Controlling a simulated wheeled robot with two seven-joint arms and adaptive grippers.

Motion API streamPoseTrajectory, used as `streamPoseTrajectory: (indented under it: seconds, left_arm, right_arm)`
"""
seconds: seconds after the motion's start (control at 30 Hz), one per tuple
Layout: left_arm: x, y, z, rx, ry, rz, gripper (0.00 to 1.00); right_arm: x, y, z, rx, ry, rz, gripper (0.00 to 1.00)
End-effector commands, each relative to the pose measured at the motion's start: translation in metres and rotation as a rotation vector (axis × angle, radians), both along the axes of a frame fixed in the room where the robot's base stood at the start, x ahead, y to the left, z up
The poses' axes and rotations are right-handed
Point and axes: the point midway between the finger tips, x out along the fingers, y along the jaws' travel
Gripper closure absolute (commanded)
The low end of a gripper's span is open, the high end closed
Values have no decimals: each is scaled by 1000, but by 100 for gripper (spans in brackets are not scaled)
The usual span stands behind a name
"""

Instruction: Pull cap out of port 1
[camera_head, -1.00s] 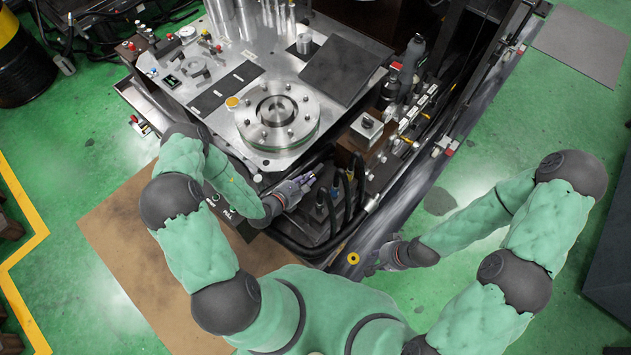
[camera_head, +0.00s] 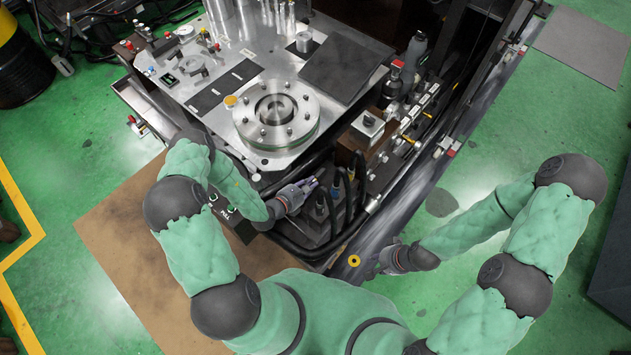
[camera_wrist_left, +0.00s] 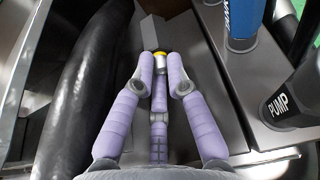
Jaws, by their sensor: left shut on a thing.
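My left gripper (camera_head: 312,186) is beside the front edge of the fixture, left of several upright cylinders. In the left wrist view its purple fingers (camera_wrist_left: 160,75) are closed around a small silver cap with a yellow end (camera_wrist_left: 161,61). The cap sits at the fingertips above a grey metal surface. No port opening can be made out, and I cannot tell whether the cap still touches one. My right gripper (camera_head: 380,264) hangs low at the right of the fixture's corner. Its fingers are too small and dark to read.
A black cylinder marked PUMP (camera_wrist_left: 292,100) and a blue cylinder (camera_wrist_left: 243,25) stand right of the left gripper. A thick black hose (camera_wrist_left: 85,80) runs along its left. A round metal flange (camera_head: 300,130) is on the fixture top. A yellow ring (camera_head: 354,261) is near my right gripper.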

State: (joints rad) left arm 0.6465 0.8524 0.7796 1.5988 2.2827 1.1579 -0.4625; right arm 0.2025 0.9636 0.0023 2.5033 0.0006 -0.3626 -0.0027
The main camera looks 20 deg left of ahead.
Motion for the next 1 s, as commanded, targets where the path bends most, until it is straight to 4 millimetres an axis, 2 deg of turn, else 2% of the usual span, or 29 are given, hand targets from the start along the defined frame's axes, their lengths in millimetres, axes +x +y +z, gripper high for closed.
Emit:
streamPoseTrajectory:
  seconds: [1.0]
  left_arm:
    - [0, 0, -21, 0, -1, 0, 100]
  right_arm:
    - [0, 0, -16, 0, 0, 0, 71]
